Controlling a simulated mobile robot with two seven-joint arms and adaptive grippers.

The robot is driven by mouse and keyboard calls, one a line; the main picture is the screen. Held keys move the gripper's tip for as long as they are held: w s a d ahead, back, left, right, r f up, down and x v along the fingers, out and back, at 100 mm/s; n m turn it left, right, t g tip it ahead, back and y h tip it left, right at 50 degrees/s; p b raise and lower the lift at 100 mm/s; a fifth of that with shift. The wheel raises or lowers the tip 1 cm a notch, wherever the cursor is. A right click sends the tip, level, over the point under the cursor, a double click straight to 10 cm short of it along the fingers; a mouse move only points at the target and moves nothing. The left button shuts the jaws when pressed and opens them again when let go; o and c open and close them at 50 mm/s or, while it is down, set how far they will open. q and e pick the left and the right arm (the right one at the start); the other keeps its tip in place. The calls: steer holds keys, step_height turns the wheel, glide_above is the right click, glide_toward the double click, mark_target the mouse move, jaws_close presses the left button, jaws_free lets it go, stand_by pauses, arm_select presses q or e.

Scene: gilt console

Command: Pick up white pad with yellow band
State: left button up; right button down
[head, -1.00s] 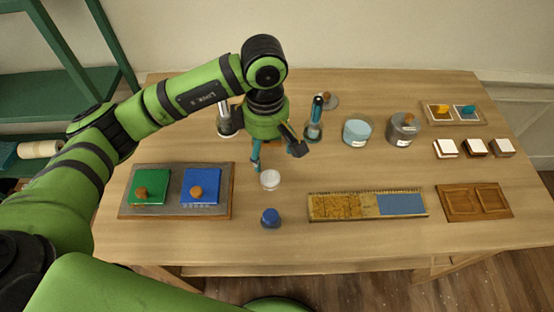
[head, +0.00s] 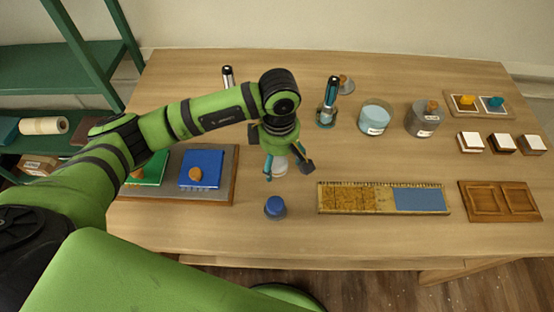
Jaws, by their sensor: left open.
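Three small white-topped pads stand in a row at the right of the table: a left one (head: 470,142), a middle one (head: 501,143) and a right one (head: 532,143). Their sides look brown or dark, and I cannot tell which has a yellow band. My left gripper (head: 288,171) is open, far to the left of the pads, pointing down over a small white round container (head: 279,165). The gripper partly hides that container; I cannot tell whether they touch. My right gripper is not in view.
A blue-topped jar (head: 275,207) stands just in front of my left gripper. Glass jars (head: 375,118) stand behind. A board (head: 218,153) with green and blue plates lies left.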

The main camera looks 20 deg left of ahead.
arm_select(q)
steer(key=shift+f, duration=0.8)
steer(key=shift+w+f, duration=0.1)
steer(key=shift+w, duration=0.05)
steer(key=c, duration=1)
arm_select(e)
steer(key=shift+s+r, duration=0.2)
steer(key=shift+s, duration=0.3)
arm_select(q)
steer(key=shift+c, duration=0.2)
